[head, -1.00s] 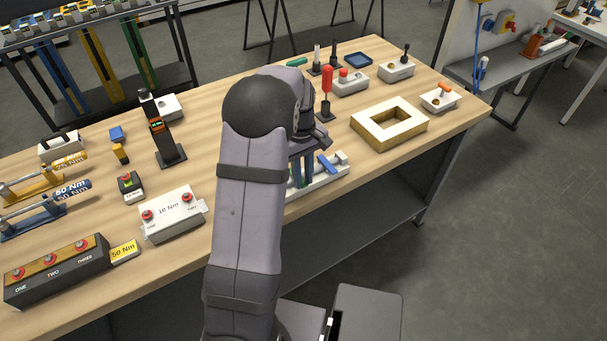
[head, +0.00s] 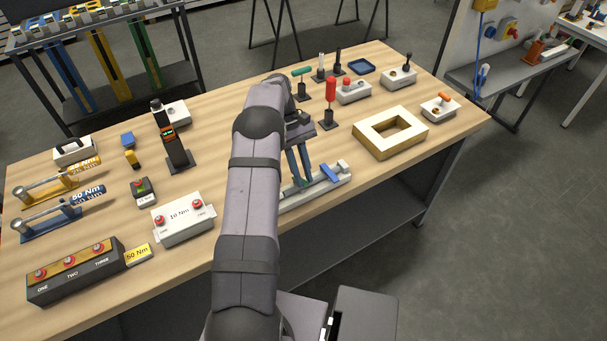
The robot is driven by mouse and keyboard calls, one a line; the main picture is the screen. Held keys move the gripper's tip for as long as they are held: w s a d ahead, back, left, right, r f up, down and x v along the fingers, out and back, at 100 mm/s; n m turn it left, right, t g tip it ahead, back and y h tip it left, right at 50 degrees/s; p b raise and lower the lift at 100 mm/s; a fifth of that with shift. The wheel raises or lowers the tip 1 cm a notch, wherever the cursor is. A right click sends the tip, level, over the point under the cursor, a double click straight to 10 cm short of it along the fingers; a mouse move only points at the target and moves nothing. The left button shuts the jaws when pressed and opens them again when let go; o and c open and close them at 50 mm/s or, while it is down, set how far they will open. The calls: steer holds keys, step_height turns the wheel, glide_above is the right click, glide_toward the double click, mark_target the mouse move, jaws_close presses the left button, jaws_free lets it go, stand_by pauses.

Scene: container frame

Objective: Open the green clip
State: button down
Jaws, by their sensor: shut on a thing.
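A low white fixture (head: 318,192) lies near the front edge of the bench, with a blue clip (head: 330,172) on its right part. My gripper (head: 302,183) points down at the fixture, left of the blue clip. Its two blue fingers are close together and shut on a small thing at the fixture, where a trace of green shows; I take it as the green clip. The fingers and my arm hide most of it, so I cannot tell whether the clip is open. My arm also covers the fixture's left end.
A red-handled upright tool (head: 330,95) stands just behind my gripper. A white-topped wooden frame (head: 375,147) is to the right. A white 10 Nm button box (head: 184,224) is to the left. Bare bench lies between the fixture and the frame.

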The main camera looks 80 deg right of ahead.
steer(key=shift+w+d+r, duration=0.15)
stand_by(0.4)
steer(key=c, duration=1.6)
jaws_free()
steer(key=shift+c, duration=0.2)
steer(key=shift+r+b, duration=0.5)
steer(key=shift+r, duration=0.2)
step_height(320, 180, up, 9)
steer(key=b, duration=0.2)
steer(key=shift+f, duration=0.2)
